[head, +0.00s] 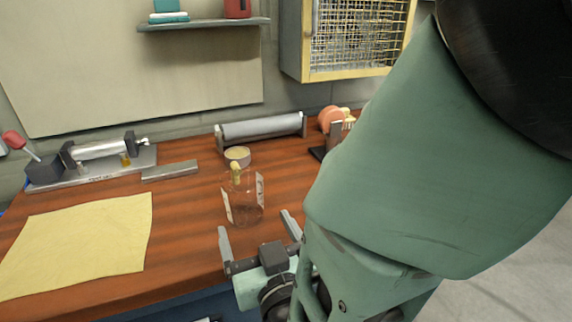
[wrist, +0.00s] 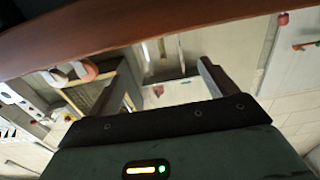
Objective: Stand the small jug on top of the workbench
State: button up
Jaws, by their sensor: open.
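The small jug (head: 245,200) looks like a clear, see-through vessel with pale labels and a yellowish top. It appears upright on the brown wooden workbench (head: 190,215), near the front edge, in the head view. My gripper (head: 256,222) is open at the front edge, its two fingers apart on the near side of the jug. I see no finger closed on the jug. In the wrist view, the open fingers of my gripper (wrist: 168,75) show with a blurred clear shape between and beyond them. The workbench edge (wrist: 90,25) crosses the top of that view.
A yellow cloth (head: 80,245) lies left on the bench. A metal bar (head: 170,170) lies back left. My arm hides the bench's right side.

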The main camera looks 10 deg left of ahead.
jog(key=v, duration=0.5)
jog(key=shift+s+d, duration=0.1)
jog(key=shift+s, duration=0.05)
jog(key=s+d+r+g+h+p, duration=0.2)
jog(key=d+r+g+h, duration=0.1)
jog(key=d+g, duration=0.2)
jog(key=s+d+r+n+g+h+p, duration=0.1)
jog(key=s+d+r+g+h+p, duration=0.1)
jog(key=d+g, duration=0.3)
jog(key=s+d+r+g+h+p, duration=0.2)
jog(key=d+r+g+h+p, duration=0.1)
jog(key=d, duration=0.9)
jog(key=shift+s+r+g+h+p, duration=0.3)
jog(key=shift+r+g+p, duration=0.3)
jog(key=shift+g, duration=0.6)
